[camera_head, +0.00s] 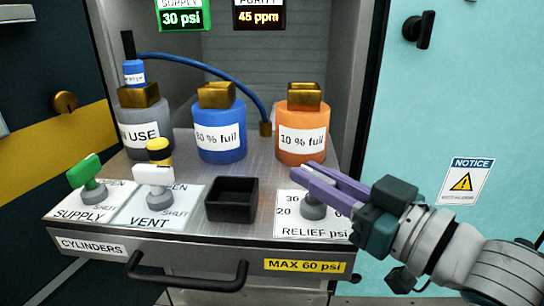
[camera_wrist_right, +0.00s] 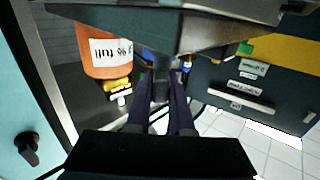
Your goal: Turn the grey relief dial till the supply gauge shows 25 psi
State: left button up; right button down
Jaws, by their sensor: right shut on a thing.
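The grey relief dial (camera_head: 314,211) stands on the white RELIEF psi plate (camera_head: 290,226) at the front right of the deck. The fingers of my right gripper (camera_head: 312,184) reach in from the right and are shut on the dial's top, hiding much of it. In the right wrist view a grey part sits between the two dark fingers (camera_wrist_right: 162,112). The supply gauge (camera_head: 182,18) is a green display at the top and reads 30 psi. My left gripper is not in view.
Left of the dial are a black open box (camera_head: 232,212), a white VENT valve (camera_head: 155,175) and a green SUPPLY valve (camera_head: 86,170). Orange (camera_head: 302,120), blue (camera_head: 220,115) and grey (camera_head: 145,110) cylinders stand behind. A black drawer handle (camera_head: 188,282) juts out in front.

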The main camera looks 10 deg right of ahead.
dwell(0.4)
jog(key=shift+n+g+y+b, duration=0.4)
jog(key=shift+n+g+y, duration=0.1)
jog(key=shift+n+y, duration=0.25)
jog(key=shift+w+d+f+n+g+y+b, duration=0.1)
jog(key=shift+f+n+g+y+b, duration=0.05)
jog(key=shift+n+g+y+b, duration=1.4)
jog(key=shift+g+y, duration=0.35)
jog(key=shift+y, duration=0.05)
jog(key=c, duration=0.8)
grip_release()
